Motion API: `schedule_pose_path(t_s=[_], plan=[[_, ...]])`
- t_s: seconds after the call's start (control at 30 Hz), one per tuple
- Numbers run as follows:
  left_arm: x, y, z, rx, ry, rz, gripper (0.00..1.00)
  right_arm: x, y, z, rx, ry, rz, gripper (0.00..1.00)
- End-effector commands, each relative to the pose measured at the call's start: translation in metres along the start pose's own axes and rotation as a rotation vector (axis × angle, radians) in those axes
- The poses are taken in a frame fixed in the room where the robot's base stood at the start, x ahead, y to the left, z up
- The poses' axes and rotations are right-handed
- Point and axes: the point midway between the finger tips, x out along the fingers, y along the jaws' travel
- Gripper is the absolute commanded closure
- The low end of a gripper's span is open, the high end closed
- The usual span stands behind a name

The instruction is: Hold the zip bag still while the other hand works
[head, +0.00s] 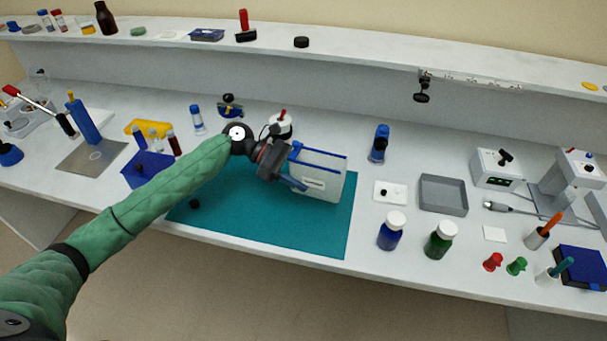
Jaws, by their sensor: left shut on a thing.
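The zip bag (328,178) is a pale, see-through bag with a blue strip along its top edge. It is at the right part of the teal mat (240,222). My left gripper (294,168), on a green-sleeved arm from the left, is shut on the bag at its left side. Blue finger parts lie along the bag's left edge. I cannot tell whether the bag's bottom touches the mat. My right gripper is not in the head view.
Right of the mat stand a blue-capped vial (379,143), a grey tray (443,195), a blue bottle (391,231) and a green bottle (440,240). A blue rack with tubes (148,168) is left of the mat. The mat's front part is mostly clear.

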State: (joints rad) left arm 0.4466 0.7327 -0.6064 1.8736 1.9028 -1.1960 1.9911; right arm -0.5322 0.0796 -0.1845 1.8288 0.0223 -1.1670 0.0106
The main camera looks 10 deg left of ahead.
Motion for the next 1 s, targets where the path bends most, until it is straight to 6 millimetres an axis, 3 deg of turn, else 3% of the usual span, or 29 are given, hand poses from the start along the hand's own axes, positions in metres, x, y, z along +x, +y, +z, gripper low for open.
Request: schedule_pose_path(t_s=[1.0], plan=[[-0.015, 0.010, -0.037, 0.000, 0.000, 0.000, 0.72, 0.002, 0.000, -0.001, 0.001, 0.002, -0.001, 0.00]])
